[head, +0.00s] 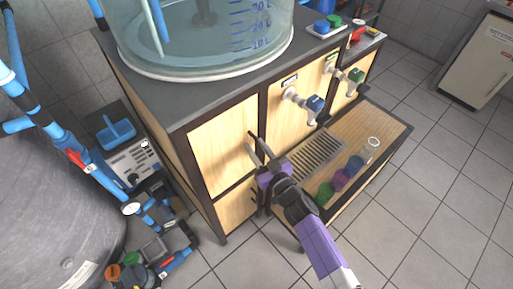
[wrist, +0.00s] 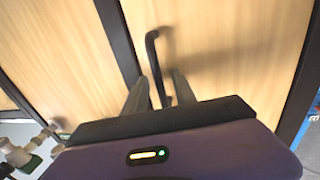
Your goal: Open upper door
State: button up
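The upper door (head: 222,148) is a light wood panel in a dark frame on the left of the cabinet front. It looks closed. Its wood also fills much of the wrist view (wrist: 235,45). A slim black bar handle (wrist: 152,62) stands out from it. My gripper (head: 254,143) is in front of this door near its right edge. In the wrist view my gripper (wrist: 158,86) is open, with one finger on each side of the lower part of the handle. I cannot tell whether either finger touches it. In the head view the fingers largely hide the handle.
A lower door (head: 236,208) sits below the upper one. A water tank (head: 200,35) stands on the cabinet top (head: 190,100). Taps (head: 312,103) and a shelf with cups (head: 385,128) are at right. Pipes and equipment (head: 130,165) crowd the left. Tiled floor (head: 440,200) is clear at right.

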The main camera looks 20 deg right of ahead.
jog(key=shift+w, duration=0.2)
jog(key=shift+c, duration=0.3)
grip_shut()
dwell(1.1)
